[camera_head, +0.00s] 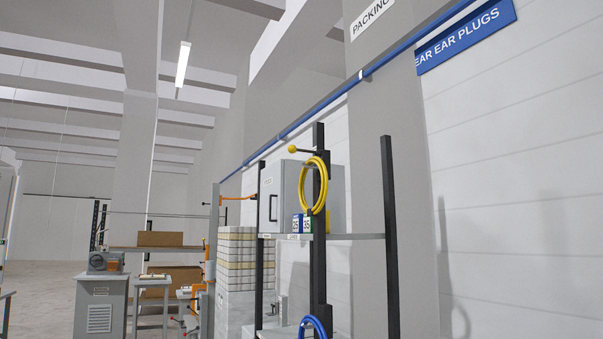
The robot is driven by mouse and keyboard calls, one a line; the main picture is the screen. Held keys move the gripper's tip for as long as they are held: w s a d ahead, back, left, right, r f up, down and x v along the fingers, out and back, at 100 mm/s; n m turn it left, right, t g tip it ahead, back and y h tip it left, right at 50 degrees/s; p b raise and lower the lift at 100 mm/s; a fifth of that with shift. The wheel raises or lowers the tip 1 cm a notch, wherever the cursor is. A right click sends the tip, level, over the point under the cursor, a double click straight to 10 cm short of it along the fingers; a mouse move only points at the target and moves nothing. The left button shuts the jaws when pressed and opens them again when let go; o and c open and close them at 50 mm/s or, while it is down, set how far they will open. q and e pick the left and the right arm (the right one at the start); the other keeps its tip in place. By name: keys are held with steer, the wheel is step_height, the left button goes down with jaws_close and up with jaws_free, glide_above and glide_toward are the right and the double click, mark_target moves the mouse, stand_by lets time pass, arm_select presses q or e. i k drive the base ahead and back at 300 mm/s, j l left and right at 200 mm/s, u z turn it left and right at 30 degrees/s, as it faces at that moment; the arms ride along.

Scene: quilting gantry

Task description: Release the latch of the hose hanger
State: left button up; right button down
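A coiled yellow hose (302,190) hangs high on a black upright post (319,265), right of the picture's middle. A short lever with a round yellow knob (292,149) sticks out to the left from the post, just above the coil. I cannot tell for sure whether this lever is the latch of the hose hanger. The hanger's own support is mostly hidden by the coil. A blue hose (315,327) hangs lower on the same post, cut off by the bottom edge. Neither of my grippers is in view.
A grey cabinet (335,193) stands on a shelf (355,237) behind the post, with small labelled boxes (302,224). Another black post (391,240) stands to the right. White stacked blocks (237,262) and a grey machine stand (98,305) are at left. A wall closes the right side.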

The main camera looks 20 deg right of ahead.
mark_target(292, 149)
steer(key=i+j+z, duration=0.1)
steer(key=i+z, duration=0.2)
steer(key=i, duration=0.15)
steer(key=i+j+z, duration=0.65)
steer(key=i, duration=0.2)
